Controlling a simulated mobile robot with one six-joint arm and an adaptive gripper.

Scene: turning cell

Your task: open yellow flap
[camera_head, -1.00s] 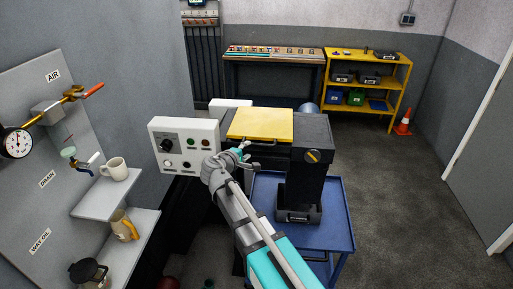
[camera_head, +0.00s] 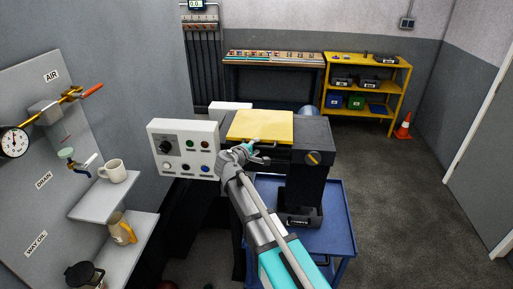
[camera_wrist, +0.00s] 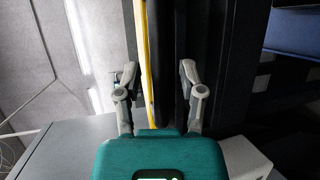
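The yellow flap (camera_head: 262,124) lies flat and closed on top of the dark machine (camera_head: 313,135). A dark handle runs along its front edge, partly hidden behind my gripper (camera_head: 258,150). My gripper is at this front edge. In the wrist view the two grey fingers of my gripper (camera_wrist: 159,85) stand wide apart, and they are open. The yellow edge of the flap (camera_wrist: 141,50) and a dark bar, which looks like the handle (camera_wrist: 162,60), show between the fingers. I cannot tell whether either finger touches them.
A white control box (camera_head: 184,148) with knobs and buttons stands close left of my gripper. A blue cart (camera_head: 335,220) is below right. A wall shelf (camera_head: 90,205) with a mug (camera_head: 113,170) is at left.

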